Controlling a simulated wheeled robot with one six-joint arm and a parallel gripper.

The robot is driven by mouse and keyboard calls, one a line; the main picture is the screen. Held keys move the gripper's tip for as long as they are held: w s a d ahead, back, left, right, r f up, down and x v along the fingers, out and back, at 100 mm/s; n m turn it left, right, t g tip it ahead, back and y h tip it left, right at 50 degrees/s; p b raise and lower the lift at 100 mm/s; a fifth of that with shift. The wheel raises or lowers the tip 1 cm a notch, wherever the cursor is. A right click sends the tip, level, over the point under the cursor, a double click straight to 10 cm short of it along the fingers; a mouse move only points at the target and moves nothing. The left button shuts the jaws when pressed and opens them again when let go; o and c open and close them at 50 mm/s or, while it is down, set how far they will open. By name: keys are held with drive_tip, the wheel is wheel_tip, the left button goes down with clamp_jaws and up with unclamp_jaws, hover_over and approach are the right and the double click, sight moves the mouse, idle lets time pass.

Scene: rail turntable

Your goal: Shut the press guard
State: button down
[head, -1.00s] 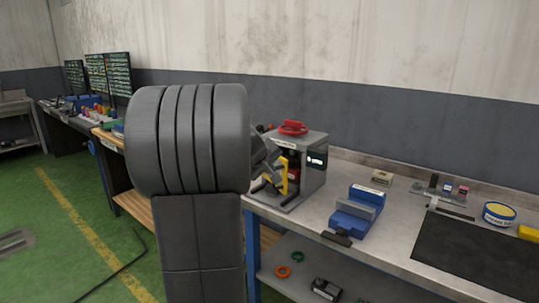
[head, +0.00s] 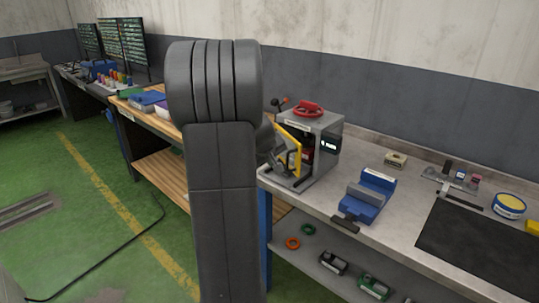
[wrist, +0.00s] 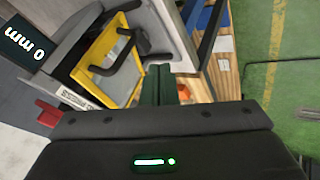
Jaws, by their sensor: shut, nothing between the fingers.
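The press (head: 325,150) is a grey box with a red handwheel on top, at the left end of the grey bench. Its guard (head: 299,160) is a yellow frame standing ajar at the front, with a gap to its right showing the dark inside. In the wrist view the yellow guard frame (wrist: 97,50) fills the upper left, with a black bar handle (wrist: 122,57) across it. My gripper (wrist: 157,85) is shut and empty, beside the guard's edge near the handle; contact cannot be told. In the head view my arm mostly hides the gripper.
A blue vise-like block (head: 370,197) and a dark mat (head: 480,240) lie on the bench to the right. A display reading 0 mm (wrist: 25,42) is on the press side. A wooden bench (head: 165,168) stands to the left. The green floor is open at left.

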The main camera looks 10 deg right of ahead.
drive_tip(key=w+d+f+p, duration=0.2)
drive_tip(key=w+d, duration=0.1)
drive_tip(key=d, duration=0.1)
drive_tip(key=shift+w+d+f, duration=0.25)
drive_tip(key=shift+f, duration=0.1)
